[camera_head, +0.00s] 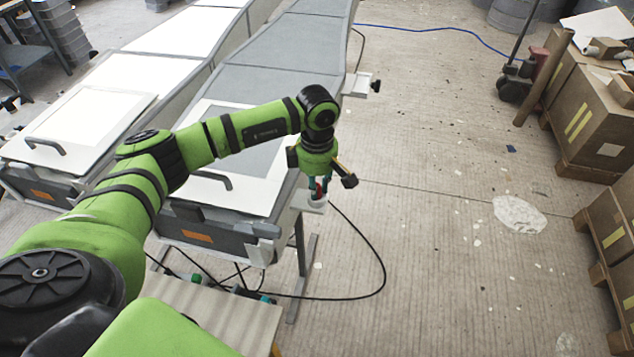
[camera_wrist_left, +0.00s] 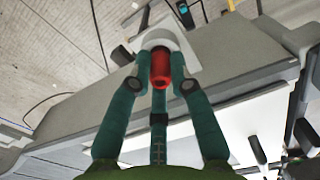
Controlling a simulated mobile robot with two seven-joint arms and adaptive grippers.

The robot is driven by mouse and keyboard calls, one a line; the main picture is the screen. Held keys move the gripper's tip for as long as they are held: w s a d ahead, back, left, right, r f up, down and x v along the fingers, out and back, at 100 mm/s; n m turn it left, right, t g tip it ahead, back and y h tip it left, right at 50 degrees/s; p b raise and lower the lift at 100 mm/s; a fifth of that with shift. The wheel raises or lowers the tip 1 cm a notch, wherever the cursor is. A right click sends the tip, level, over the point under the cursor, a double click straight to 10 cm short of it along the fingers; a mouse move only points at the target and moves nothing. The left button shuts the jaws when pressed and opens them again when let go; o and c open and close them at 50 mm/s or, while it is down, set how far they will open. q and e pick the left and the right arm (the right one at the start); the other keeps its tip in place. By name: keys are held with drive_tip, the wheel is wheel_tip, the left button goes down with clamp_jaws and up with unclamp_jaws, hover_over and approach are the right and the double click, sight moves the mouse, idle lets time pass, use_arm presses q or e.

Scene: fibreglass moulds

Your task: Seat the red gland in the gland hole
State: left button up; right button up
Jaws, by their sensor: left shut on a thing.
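The red gland (camera_wrist_left: 160,68) is between the teal fingers of my left gripper (camera_wrist_left: 161,84), which is shut on it in the left wrist view. A white bracket (camera_wrist_left: 185,46) lies directly beyond the gland, with a pale round rim around the gland's far end. In the head view my left gripper (camera_head: 319,186) points down at the small white bracket (camera_head: 309,202) on the near right corner of the mould. The gland hole is hidden behind the gland, so I cannot tell whether the gland is in it or just above. My right gripper is not in view.
The grey mould (camera_head: 292,40) runs back from my arm, beside another white-topped one (camera_head: 180,32). A second bracket (camera_head: 357,85) sits farther along its right edge. A black cable (camera_head: 384,272) hangs to the floor. Boxes (camera_head: 590,115) stand at right; the floor between is mostly clear.

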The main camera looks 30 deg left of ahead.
use_arm(q)
drive_tip(key=shift+f, duration=0.15)
drive_tip(key=o, duration=0.9)
drive_tip(key=shift+c, duration=0.2)
drive_tip(key=shift+r, duration=0.35)
wheel_tip(320, 180, up, 12)
drive_tip(key=b, duration=0.4)
drive_tip(key=shift+f, duration=0.15)
